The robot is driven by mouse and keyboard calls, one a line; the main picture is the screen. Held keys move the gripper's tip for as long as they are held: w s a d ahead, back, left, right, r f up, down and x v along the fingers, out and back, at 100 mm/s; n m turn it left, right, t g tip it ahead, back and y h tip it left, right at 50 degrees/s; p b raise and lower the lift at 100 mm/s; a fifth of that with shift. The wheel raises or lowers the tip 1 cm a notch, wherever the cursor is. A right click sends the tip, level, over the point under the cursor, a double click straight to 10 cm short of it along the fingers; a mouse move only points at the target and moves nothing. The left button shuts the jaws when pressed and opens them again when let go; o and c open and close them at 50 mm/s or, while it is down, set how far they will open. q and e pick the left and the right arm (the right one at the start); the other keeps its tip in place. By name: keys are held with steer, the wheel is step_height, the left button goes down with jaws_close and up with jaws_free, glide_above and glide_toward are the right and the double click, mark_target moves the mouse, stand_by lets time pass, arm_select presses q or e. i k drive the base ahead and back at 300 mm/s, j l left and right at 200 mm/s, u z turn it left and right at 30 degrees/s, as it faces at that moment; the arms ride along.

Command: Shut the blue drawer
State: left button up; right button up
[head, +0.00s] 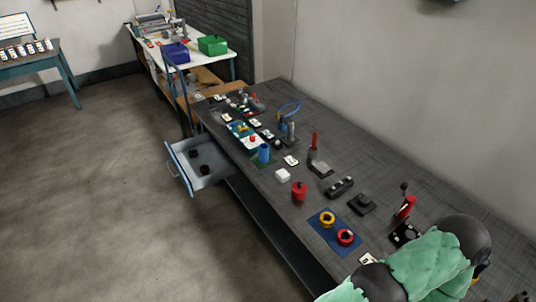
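The blue drawer (181,171) stands open, pulled out to the left from under the dark grey workbench (262,184). Its front panel is blue with a handle on the outer side. Inside its pale tray lie a couple of small dark round items (204,169). One of my arms, in a green sleeve with dark joints, comes in at the bottom right over the near end of the bench. It is far from the drawer. No gripper fingers can be made out in this view.
The bench top holds several small items, including a red cylinder (299,191), a blue cylinder (264,153) and a blue mat (330,232) with round pieces. A white table (225,55) with purple and green bins stands beyond. The floor left of the drawer is clear.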

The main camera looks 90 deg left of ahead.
mark_target(210, 152)
steer(key=k+l+u, duration=0.2)
steer(key=k+u, duration=0.35)
steer(key=u, duration=3)
steer(key=i+j+z, duration=0.15)
steer(key=i, duration=0.35)
steer(key=i+z, duration=0.15)
steer(key=i, duration=0.35)
steer(key=i+j+z, duration=0.2)
steer(key=i, duration=0.3)
steer(key=i+j+z, duration=0.15)
steer(key=i+j, duration=0.2)
steer(key=i, duration=0.1)
